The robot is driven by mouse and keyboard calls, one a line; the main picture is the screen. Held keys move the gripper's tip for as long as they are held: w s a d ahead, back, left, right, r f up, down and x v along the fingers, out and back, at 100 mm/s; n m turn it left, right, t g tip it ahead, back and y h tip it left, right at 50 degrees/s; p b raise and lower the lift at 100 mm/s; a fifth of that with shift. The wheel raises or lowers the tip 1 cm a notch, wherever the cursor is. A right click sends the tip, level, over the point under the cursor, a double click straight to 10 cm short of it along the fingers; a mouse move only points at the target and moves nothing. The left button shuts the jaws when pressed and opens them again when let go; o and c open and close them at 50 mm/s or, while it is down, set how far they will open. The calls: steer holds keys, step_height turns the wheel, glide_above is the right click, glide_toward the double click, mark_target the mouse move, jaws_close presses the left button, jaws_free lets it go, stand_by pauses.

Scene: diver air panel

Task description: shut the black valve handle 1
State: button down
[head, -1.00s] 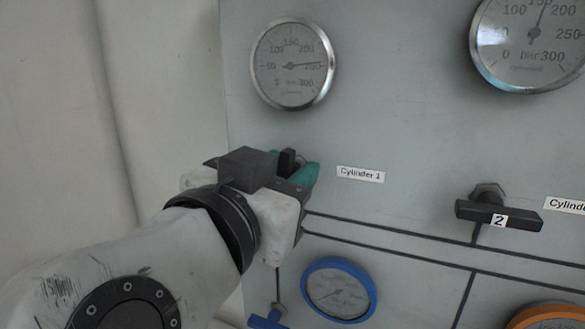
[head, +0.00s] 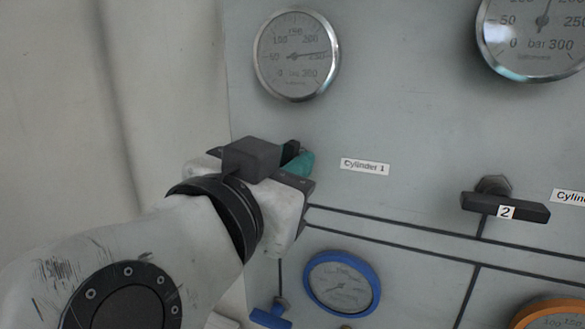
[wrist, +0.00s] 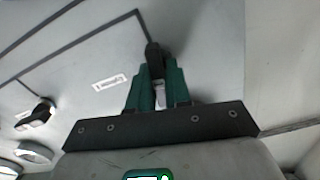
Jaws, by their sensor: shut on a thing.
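The black valve handle 1 (head: 291,149) is by the Cylinder 1 label (head: 364,167) in the head view. Only a small dark end of it shows past my gripper; the rest is hidden. My gripper (head: 299,162) has teal fingers and is shut on the handle, close to the panel. In the wrist view the handle (wrist: 153,54) shows as a dark piece between the two teal fingertips (wrist: 157,74). A pale patch shows between the fingers lower down.
A gauge (head: 297,54) is above my gripper. Black handle 2 (head: 505,207) is to the right, clear of it. Below are a blue-rimmed gauge (head: 342,283) and a blue handle (head: 270,318). The panel right of the gripper is flat, with dark printed lines.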

steer(key=m+b, duration=0.1)
steer(key=b, duration=0.1)
steer(key=m+b, duration=0.2)
steer(key=b, duration=0.1)
steer(key=shift+f+m, duration=0.3)
steer(key=shift+f, duration=0.05)
steer(key=m+b, duration=0.4)
steer(key=b, duration=0.1)
steer(key=shift+d+m, duration=0.15)
steer(key=shift+m, duration=0.15)
steer(key=m+b, duration=0.3)
steer(key=shift+m, duration=0.3)
steer(key=shift+m+b, duration=1.1)
steer(key=shift+m, duration=0.8)
steer(key=shift+d, duration=0.1)
steer(key=c, duration=1.1)
jaws_free()
steer(key=shift+s, duration=0.1)
steer(key=shift+c, duration=0.2)
steer(key=v, duration=1)
steer(key=shift+s+b, duration=0.3)
steer(key=shift+s, duration=0.05)
